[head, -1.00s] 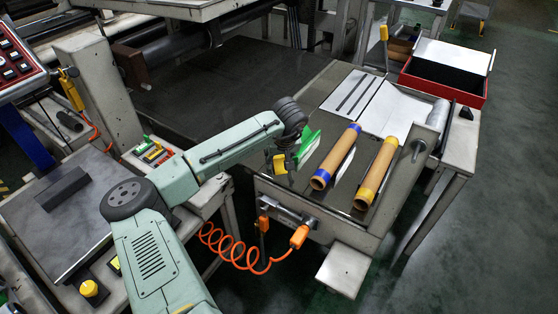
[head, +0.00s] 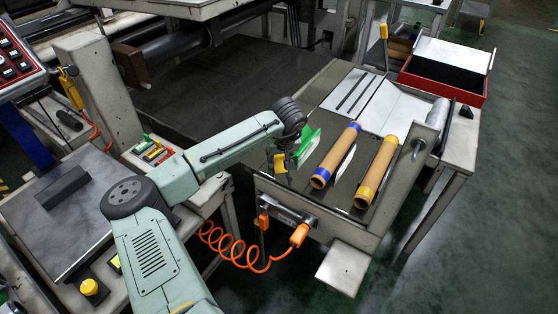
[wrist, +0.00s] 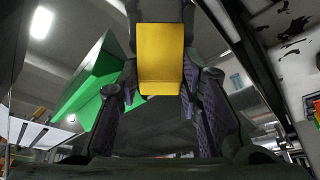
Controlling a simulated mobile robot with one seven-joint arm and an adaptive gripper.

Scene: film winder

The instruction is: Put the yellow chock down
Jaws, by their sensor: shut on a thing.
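The yellow chock (head: 280,164) shows small at the end of my arm in the head view, near the left edge of the table with the tubes. In the wrist view the yellow chock (wrist: 160,50) sits between the two fingers, one on each side of it. My gripper (head: 281,158) is shut on it. Whether the chock touches the tabletop cannot be told. The fingers are partly hidden by my wrist in the head view.
A green wedge-shaped piece (head: 309,142) stands just right of my gripper; it also shows in the wrist view (wrist: 90,85). Two cardboard tubes, one with blue ends (head: 337,155) and one with yellow ends (head: 377,170), lie further right. An orange coiled hose (head: 235,255) hangs below.

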